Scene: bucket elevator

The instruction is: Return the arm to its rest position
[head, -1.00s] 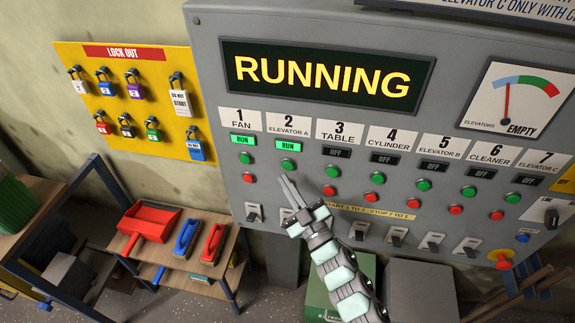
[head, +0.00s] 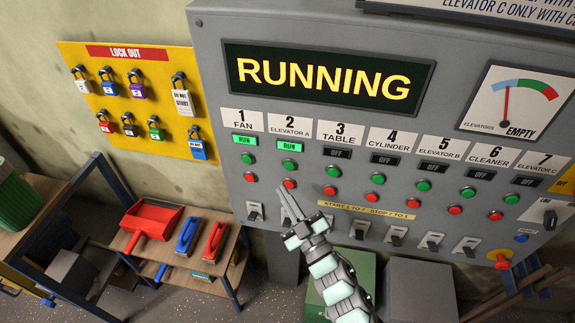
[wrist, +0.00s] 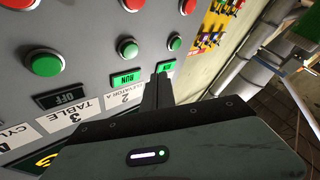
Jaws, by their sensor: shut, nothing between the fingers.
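My gripper (head: 290,203) is shut and empty in the head view, in front of the grey control panel (head: 210,60), below the Elevator A column. Its fingers also show in the wrist view (wrist: 155,92), near the lit RUN lamp of column 2. The display (head: 325,75) reads RUNNING. The Fan RUN lamp (head: 244,140) and the Elevator A RUN lamp (head: 290,146) are lit green. The lamps from Table to column 6 read OFF. The tips overlap the area by the red Elevator A button (head: 289,183); I cannot tell whether they touch the panel.
A yellow lockout board (head: 95,55) with several padlocks hangs left of the panel. A small bench (head: 215,268) below it carries a red dustpan (head: 150,222) and two brushes. Several switches line the panel's lower part. A green box (head: 357,272) stands below the panel.

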